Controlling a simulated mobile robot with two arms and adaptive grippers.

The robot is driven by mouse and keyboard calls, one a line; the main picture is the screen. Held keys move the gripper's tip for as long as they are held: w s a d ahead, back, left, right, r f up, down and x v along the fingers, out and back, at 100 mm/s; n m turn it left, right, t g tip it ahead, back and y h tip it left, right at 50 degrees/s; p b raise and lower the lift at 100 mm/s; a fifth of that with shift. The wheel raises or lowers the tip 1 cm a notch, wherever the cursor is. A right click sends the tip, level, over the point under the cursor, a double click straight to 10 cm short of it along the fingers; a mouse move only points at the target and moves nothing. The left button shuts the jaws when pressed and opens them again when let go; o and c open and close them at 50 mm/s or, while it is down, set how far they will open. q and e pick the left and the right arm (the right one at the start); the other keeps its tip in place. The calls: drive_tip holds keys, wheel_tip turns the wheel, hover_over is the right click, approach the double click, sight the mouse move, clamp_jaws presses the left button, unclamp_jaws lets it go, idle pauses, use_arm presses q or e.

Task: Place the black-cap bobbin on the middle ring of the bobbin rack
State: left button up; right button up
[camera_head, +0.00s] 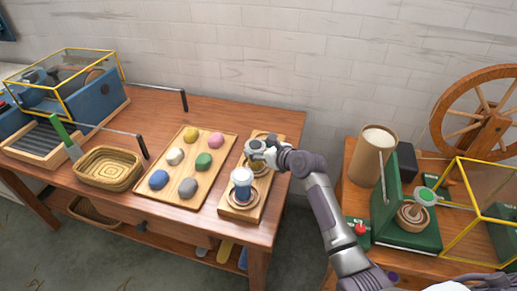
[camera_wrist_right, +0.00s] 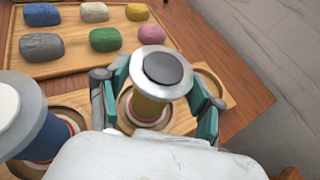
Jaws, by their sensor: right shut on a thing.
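The black-cap bobbin (camera_wrist_right: 163,75) has yellow thread, a pale top flange and a dark cap. My right gripper (camera_wrist_right: 158,100) is shut on it, one finger on each side. In the head view my right gripper (camera_head: 258,155) is over the middle of the bobbin rack (camera_head: 236,214), and the yellow thread shows just below it. The bobbin stands upright at the middle ring; its lower end appears within the ring, but whether it bears on the rack is unclear. A blue bobbin with a white top (camera_head: 242,180) stands on the near ring. My left gripper is out of view.
A wooden tray (camera_head: 163,205) with several coloured skeins lies left of the rack. A wicker basket (camera_head: 108,169) and a blue machine (camera_head: 98,97) stand further left. A second table at right holds a green machine (camera_head: 390,207) and a spinning wheel (camera_head: 482,112).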

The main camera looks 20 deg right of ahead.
drive_tip(key=o, duration=1.1)
drive_tip(key=shift+f, duration=0.1)
drive_tip(key=shift+o, duration=0.2)
drive_tip(key=shift+s+d+r, duration=0.1)
drive_tip(key=shift+s+r, duration=0.1)
drive_tip(key=shift+r, duration=0.05)
drive_tip(key=v, duration=1.1)
drive_tip(key=shift+s+p, duration=0.2)
drive_tip(key=shift+p, duration=0.2)
drive_tip(key=shift+d, duration=0.1)
